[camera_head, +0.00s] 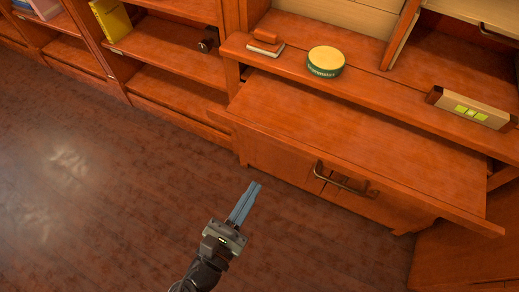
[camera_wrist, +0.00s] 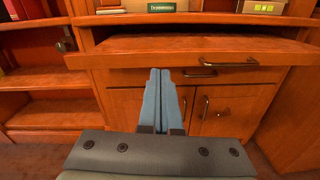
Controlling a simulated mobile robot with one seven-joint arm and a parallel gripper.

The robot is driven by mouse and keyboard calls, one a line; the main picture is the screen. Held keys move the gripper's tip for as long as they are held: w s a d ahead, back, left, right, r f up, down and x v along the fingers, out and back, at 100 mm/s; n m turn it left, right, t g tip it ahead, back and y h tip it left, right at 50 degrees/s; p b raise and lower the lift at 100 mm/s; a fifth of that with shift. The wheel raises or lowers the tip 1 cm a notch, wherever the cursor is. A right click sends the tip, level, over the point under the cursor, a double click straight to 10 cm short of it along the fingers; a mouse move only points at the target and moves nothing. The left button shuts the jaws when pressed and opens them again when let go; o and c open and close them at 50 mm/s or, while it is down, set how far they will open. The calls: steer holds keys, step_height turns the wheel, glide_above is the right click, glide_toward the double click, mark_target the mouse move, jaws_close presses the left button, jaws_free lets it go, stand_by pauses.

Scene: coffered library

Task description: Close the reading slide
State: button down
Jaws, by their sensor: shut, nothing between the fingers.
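The reading slide (camera_head: 340,125) is a flat reddish-brown wooden board. It sticks out from the cabinet below the shelf, with its bare top showing. In the wrist view the slide (camera_wrist: 190,45) crosses the picture, its front edge above my fingertips. A dark bar handle (camera_head: 345,178) shows at or just below its front edge; I cannot tell exactly which part it is fixed to. My gripper (camera_head: 257,186) has blue-grey fingers that are shut and empty. It is in front of the slide, left of the handle, apparently apart from it. The fingers also show in the wrist view (camera_wrist: 160,75).
Cabinet doors (camera_wrist: 222,108) are below the slide. Open bookshelves (camera_head: 165,65) stand left. The floor (camera_head: 100,190) is clear.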

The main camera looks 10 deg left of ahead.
mark_target(302, 101)
steer(key=shift+n+y, duration=0.3)
steer(key=shift+n, duration=0.5)
steer(key=x, duration=0.4)
steer(key=b+x, duration=0.1)
steer(key=x, duration=0.3)
steer(key=f+x, duration=0.1)
steer(key=x, duration=0.3)
steer(key=shift+w+a+b, duration=0.1)
steer(key=shift+w+b, duration=0.2)
steer(key=shift+b, duration=0.1)
steer(key=b+x, duration=0.5)
steer(key=x, duration=1)
steer(key=shift+w, duration=0.3)
steer(key=shift+w+b, duration=0.35)
steer(key=shift+w, duration=0.2)
steer(key=shift+w+r, duration=0.1)
steer(key=shift+r, duration=0.3)
steer(key=shift+d, duration=0.25)
